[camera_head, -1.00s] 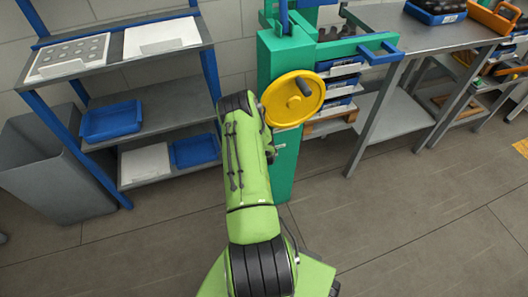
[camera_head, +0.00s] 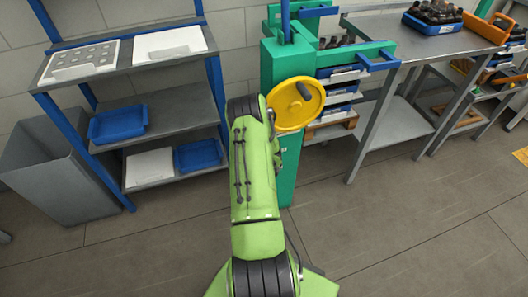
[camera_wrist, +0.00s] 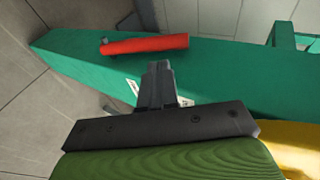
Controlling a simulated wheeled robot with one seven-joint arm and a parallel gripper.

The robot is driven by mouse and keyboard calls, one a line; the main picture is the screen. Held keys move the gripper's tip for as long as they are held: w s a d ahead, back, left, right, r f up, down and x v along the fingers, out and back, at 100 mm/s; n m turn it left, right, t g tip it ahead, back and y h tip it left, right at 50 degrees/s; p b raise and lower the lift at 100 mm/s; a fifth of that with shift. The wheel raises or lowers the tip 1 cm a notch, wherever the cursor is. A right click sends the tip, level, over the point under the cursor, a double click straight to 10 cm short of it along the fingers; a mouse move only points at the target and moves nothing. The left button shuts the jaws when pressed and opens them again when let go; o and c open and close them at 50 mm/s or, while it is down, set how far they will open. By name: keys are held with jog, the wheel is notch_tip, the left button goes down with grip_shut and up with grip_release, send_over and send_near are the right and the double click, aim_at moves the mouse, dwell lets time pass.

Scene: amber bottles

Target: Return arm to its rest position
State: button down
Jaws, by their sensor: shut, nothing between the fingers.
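My green arm reaches forward through the middle of the head view, and its far end and my gripper are hidden there. In the wrist view my gripper (camera_wrist: 158,82) is shut, with its dark fingers together and nothing between them. It points toward a green stand (camera_wrist: 80,50) with a red-orange handle (camera_wrist: 145,45). I cannot tell whether the fingers touch the stand. In the head view the green stand (camera_head: 288,62) rises just beyond my arm. Its yellow handwheel (camera_head: 293,108) is right beside the arm's far end.
A grey shelf rack (camera_head: 165,105) with blue trays stands left, beside a grey bin (camera_head: 45,160). A metal table (camera_head: 400,35) at the right bears a blue crate (camera_head: 432,27) of amber bottles and an orange crate (camera_head: 490,30). The floor at the right front is clear.

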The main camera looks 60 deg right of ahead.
jog(key=p+v, duration=0.2)
jog(key=v, duration=0.5)
jog(key=shift+d+r, duration=0.2)
jog(key=shift+r, duration=0.2)
jog(key=shift+w, duration=0.1)
jog(key=w+a+r+n+t+y+p, duration=0.25)
jog(key=w+a+r+n, duration=0.25)
jog(key=w+a+r, duration=0.4)
jog(key=w+a+r+n+t+y+p, duration=0.1)
jog(key=w+a+r+n+y, duration=0.35)
jog(key=r, duration=0.65)
jog(key=w+a+r+n+y+p, duration=0.1)
jog(key=w+a+r+n+p, duration=0.1)
jog(key=a+r+n, duration=0.6)
jog(key=s+a+r+n+g+y+p, duration=0.1)
jog(key=s+a+r+n, duration=0.25)
jog(key=a+r, duration=0.35)
jog(key=s+a+r+n+g+y+p, duration=0.15)
jog(key=s+a+r, duration=0.3)
jog(key=a, duration=0.55)
jog(key=s+a+r+n+p, duration=0.1)
jog(key=s+a+n, duration=0.1)
jog(key=s, duration=0.4)
jog(key=s+a+r+n+g+p, duration=0.1)
jog(key=s+a+n, duration=0.1)
jog(key=s+n, duration=0.2)
jog(key=s, duration=0.3)
jog(key=shift+s+a+r+g, duration=0.15)
jog(key=shift+r+g, duration=0.15)
jog(key=shift+r, duration=0.1)
